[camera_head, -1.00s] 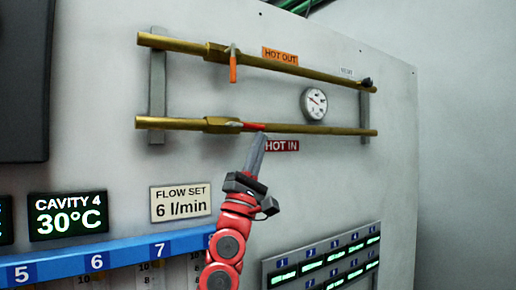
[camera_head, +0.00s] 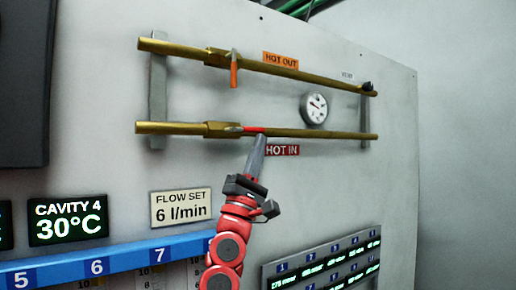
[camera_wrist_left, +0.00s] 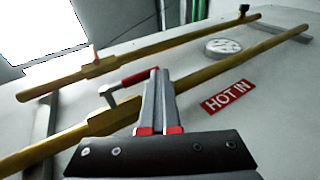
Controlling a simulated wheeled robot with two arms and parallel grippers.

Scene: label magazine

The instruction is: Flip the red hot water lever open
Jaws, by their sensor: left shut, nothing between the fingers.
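The red hot water lever (camera_head: 253,129) sits on the valve of the lower brass pipe (camera_head: 330,134), above the red HOT IN label (camera_head: 282,150). Its handle lies along the pipe, pointing right. My left gripper (camera_head: 262,137) is shut and empty, with its fingertips at the handle's right end. In the left wrist view the red lever (camera_wrist_left: 138,76) lies just left of the shut fingertips (camera_wrist_left: 158,73); I cannot tell whether they touch. My right gripper is not in view.
The upper brass pipe (camera_head: 310,76) carries an orange lever (camera_head: 233,72) hanging down across it, beside the HOT OUT label (camera_head: 281,60). A round gauge (camera_head: 314,109) sits between the pipes. A blue numbered strip (camera_head: 130,255) and a button panel (camera_head: 325,264) lie below.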

